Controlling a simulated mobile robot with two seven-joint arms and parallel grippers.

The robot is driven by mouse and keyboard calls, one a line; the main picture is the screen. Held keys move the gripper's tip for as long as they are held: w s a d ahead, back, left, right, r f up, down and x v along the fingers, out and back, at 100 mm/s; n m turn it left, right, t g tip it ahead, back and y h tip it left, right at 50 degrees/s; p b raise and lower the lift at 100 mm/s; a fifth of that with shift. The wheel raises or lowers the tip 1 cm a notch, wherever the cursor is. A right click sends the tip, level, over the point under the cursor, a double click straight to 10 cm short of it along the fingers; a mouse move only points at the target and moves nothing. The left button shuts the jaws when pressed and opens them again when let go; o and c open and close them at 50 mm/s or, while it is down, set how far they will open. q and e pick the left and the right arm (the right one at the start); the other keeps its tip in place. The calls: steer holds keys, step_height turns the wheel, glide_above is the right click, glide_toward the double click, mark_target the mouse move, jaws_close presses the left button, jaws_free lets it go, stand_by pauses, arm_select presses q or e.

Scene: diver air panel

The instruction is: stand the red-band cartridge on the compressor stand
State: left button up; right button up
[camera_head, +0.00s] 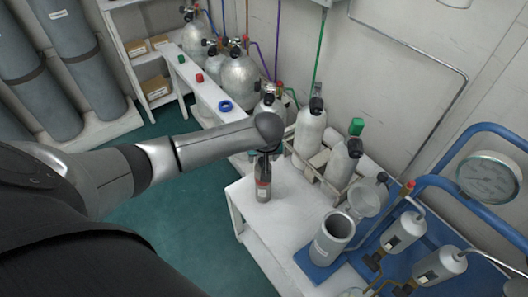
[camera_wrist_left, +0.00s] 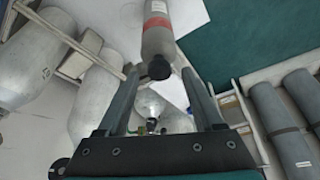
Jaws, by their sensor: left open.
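The red-band cartridge (camera_head: 263,188) is a grey cylinder with a red band, standing on the white bench (camera_head: 284,207). In the left wrist view the cartridge (camera_wrist_left: 169,38) shows its red band and a black knob end. My left gripper (camera_head: 264,158) is above it, pointing down. In the wrist view its two fingers (camera_wrist_left: 160,75) are apart, with the knob end between or just beyond their tips; contact cannot be made out. A grey open-topped cup (camera_head: 331,238) with a raised lid stands on a blue base to the right. I cannot tell which part is the compressor stand. My right gripper is not in view.
Grey-white cylinders (camera_head: 311,128) stand in a rack behind the cartridge. Blue pipework with a gauge (camera_head: 489,179) and small canisters (camera_head: 403,232) fill the right side. A shelf (camera_head: 208,95) with more cylinders is at the back left. The bench between cartridge and cup is clear.

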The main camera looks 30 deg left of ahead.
arm_select(q)
steer(key=p+v, duration=0.4)
steer(key=v, duration=0.8)
steer(key=shift+a+f, duration=0.1)
steer(key=s+f+m+g+h, duration=0.15)
steer(key=s+f, duration=0.35)
steer(key=f, duration=0.8)
steer(key=s+f+m+t, duration=0.1)
steer(key=s+f+m, duration=0.3)
steer(key=f, duration=0.8)
steer(key=s+d+f+m, duration=0.1)
steer(key=s+f, duration=0.3)
steer(key=s, duration=0.5)
steer(key=s+d+f+m+g+h, duration=0.1)
steer(key=s+f, duration=0.3)
steer(key=s, duration=0.5)
steer(key=s+d+f+m+g, duration=0.1)
steer(key=s+d+f+m, duration=0.1)
steer(key=s, duration=0.8)
step_height(320, 180, down, 2)
steer(key=shift+d+f, duration=0.2)
steer(key=shift+d, duration=0.4)
